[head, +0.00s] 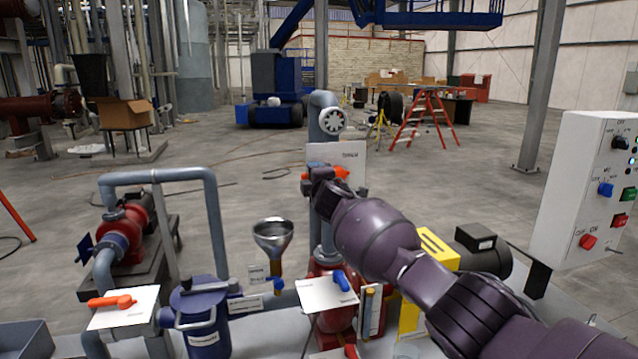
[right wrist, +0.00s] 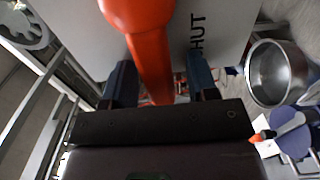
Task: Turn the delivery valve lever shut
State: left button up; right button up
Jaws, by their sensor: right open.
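An orange lever (head: 341,173) stands in front of a white label plate (head: 345,153) on the grey vertical pipe at the centre. The head view does not let me read which valve it is. My right gripper (head: 322,182) is at this lever and partly covers it. In the right wrist view the orange lever's bar (right wrist: 153,65) runs between the two open fingers of my right gripper (right wrist: 161,84), with no clear contact. Its round hub is at the top edge. The plate (right wrist: 225,25) behind shows the letters "HUT". My left gripper is not in view.
A white handwheel (head: 332,121) is just above the plate. A metal funnel (head: 273,238) and a blue vessel (head: 198,310) stand left of the gripper. Another orange lever (head: 110,301) and a blue lever (head: 341,280) sit on lower plates. A control box (head: 585,190) is at right.

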jog(key=p+v, duration=0.2)
jog(key=v, duration=0.8)
jog(key=shift+s, duration=0.35)
jog(key=shift+d+r, duration=0.1)
dwell(0.4)
